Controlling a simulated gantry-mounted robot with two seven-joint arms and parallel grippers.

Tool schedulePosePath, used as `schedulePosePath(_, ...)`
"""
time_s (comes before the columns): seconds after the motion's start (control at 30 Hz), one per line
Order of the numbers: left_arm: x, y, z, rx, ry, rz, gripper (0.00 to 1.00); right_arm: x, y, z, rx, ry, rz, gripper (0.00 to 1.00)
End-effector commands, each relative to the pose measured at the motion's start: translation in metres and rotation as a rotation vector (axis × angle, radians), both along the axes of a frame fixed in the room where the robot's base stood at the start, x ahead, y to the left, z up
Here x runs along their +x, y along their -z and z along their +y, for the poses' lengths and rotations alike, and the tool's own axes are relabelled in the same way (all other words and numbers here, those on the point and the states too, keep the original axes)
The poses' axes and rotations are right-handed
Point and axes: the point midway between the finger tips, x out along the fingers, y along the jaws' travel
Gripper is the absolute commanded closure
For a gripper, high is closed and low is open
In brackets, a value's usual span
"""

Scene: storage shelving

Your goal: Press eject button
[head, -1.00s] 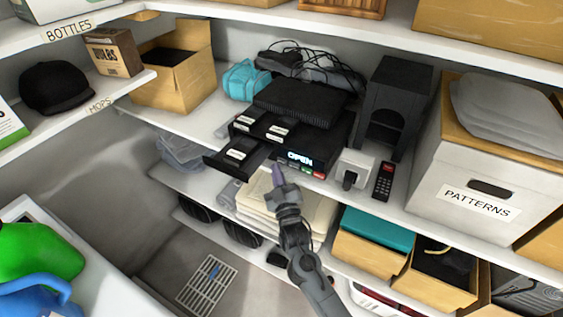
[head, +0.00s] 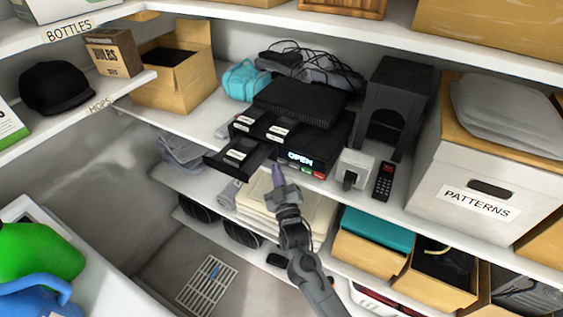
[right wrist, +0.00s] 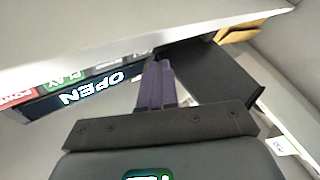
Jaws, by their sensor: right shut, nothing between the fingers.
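A black disc player (head: 335,140) stands on the middle shelf with its display (head: 299,158) lit and reading OPEN. Its lower left drawer (head: 236,155) is slid out. Below the display is a row of buttons; the right wrist view shows a red power button (right wrist: 16,98), a green play button (right wrist: 62,83) and dark, hard-to-read ones (right wrist: 105,66). My right gripper (head: 277,172) is shut and empty, with purple fingertips. In the right wrist view the fingertips (right wrist: 158,66) are close to the dark end of the button row, beside the open drawer; contact cannot be told.
A white boxy device (head: 355,167) and a black remote (head: 384,181) lie right of the player. A PATTERNS box (head: 470,185) stands further right. Folded cloth (head: 262,208) and open boxes sit on the shelf below. Open space lies in front of the shelves.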

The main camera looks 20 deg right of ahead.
Motion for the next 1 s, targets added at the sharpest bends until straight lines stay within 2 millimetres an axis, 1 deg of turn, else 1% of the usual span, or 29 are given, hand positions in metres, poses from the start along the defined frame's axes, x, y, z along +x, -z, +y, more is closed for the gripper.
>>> schedulePosePath(0.67, 0.0002, -0.0002, -0.0028, -0.012, -0.008, 0.001, 0.02, 0.0001, -0.0001, -0.0001, 0.0, 0.0, 0.0, 1.0)
schedulePosePath(1.0, 0.0, 0.0011, -0.0003, -0.001, -0.001, 0.0, 0.02, 0.0047, 0.0005, -0.0061, -0.001, 0.0, 0.002, 1.0)
